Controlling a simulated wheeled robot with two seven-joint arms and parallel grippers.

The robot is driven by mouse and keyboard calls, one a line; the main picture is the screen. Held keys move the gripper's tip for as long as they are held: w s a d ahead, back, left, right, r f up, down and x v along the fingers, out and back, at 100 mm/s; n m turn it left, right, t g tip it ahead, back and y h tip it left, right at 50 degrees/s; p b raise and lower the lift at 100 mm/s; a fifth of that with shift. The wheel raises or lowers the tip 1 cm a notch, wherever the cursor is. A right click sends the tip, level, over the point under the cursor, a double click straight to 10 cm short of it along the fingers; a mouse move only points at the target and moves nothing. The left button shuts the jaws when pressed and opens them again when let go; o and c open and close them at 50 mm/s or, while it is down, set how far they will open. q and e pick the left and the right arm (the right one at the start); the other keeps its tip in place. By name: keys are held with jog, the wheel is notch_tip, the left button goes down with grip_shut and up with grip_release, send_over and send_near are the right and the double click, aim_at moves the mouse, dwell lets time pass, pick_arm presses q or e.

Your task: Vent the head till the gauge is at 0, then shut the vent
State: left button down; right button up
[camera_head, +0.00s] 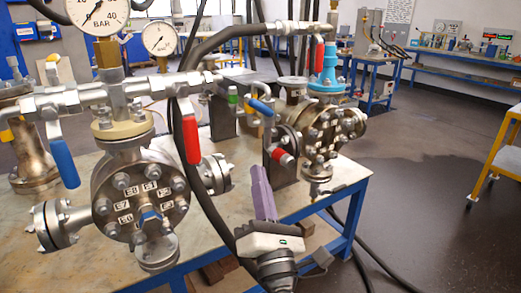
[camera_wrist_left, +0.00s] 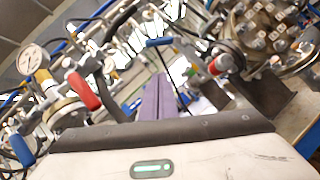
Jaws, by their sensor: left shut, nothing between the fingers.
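My left gripper (camera_head: 261,174) is shut and empty, its purple fingers pointing up in front of the right-hand vessel; they also show mid-picture in the left wrist view (camera_wrist_left: 158,98). A blue lever (camera_head: 262,107) and a red-handled valve (camera_head: 283,157) are just above and beside the fingertips, apart from them as far as I can tell. A large gauge (camera_head: 97,14) marked BAR is cut by the top edge; its reading is unclear. A smaller gauge (camera_head: 160,38) stands behind it, too small to read. I cannot tell which valve is the vent. My right gripper is not seen.
The left vessel (camera_head: 140,195) carries a red lever (camera_head: 188,130) and a blue lever (camera_head: 65,162), both hanging down. A black hose (camera_head: 208,195) loops close left of my gripper. The right vessel (camera_head: 330,135) has a blue fitting. Open floor lies right of the table.

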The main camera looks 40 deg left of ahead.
aim_at(267, 111)
pick_arm(q)
jog(key=d+r+p+x, duration=0.2)
jog(key=x, duration=1)
jog(key=shift+w, duration=0.4)
jog(key=shift+a+r, duration=0.1)
jog(key=shift+a, duration=0.1)
